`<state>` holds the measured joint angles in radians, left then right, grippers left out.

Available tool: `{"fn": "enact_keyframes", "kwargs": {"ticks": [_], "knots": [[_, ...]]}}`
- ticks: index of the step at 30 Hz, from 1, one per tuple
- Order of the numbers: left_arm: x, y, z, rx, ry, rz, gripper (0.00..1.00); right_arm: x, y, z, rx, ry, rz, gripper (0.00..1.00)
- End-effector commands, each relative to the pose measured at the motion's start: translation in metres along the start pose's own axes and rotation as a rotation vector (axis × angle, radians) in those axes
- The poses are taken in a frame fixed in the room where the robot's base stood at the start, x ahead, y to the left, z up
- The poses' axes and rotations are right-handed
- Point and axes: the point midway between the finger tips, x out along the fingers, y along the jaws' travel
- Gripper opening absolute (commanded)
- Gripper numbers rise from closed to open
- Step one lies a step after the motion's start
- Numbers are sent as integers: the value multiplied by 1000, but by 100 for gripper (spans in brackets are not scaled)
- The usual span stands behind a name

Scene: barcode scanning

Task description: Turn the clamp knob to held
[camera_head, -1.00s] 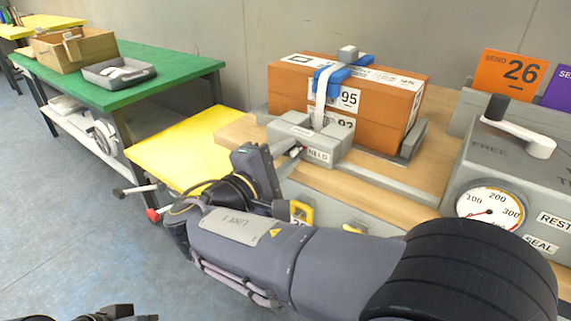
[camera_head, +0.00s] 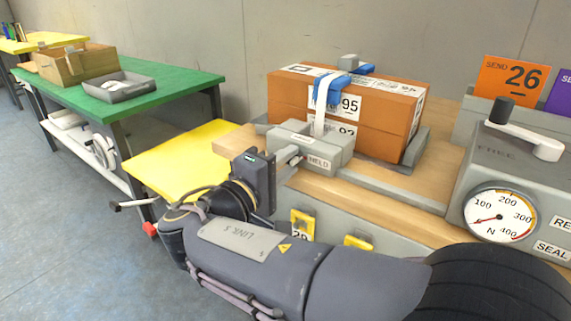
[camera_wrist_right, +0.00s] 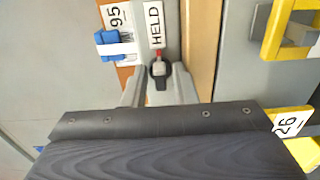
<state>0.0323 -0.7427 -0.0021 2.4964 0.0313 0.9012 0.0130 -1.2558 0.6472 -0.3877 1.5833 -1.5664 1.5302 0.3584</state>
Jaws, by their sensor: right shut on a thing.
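A grey clamp block (camera_head: 318,148) stands at the front of the orange-brown parcel (camera_head: 395,118). A label reading HELD (camera_head: 319,163) is on its front face and also shows in the wrist view (camera_wrist_right: 154,25). My right gripper (camera_head: 292,163) reaches the block's front face and is shut on the small dark clamp knob (camera_wrist_right: 159,70). The knob's red mark (camera_wrist_right: 160,56) points towards the HELD label in the wrist view. In the head view the fingers mostly hide the knob. My left gripper is out of view.
A grey box with a dial gauge (camera_head: 500,216) and a white crank (camera_head: 522,133) stands at the right. A green table (camera_head: 165,80) stands at the left.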

Motion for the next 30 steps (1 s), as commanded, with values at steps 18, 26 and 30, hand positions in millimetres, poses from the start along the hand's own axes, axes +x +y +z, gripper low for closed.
{"fn": "enact_keyframes", "kwargs": {"ticks": [18, 26, 30], "knots": [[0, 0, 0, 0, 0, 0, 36, 0, -1, 0, -4, 0, -2, 33], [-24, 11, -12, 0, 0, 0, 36, 0, 7, 0, -204, -3, -2, 33], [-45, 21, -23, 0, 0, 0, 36, 0, 9, 0, -474, -3, -2, 33]]}}
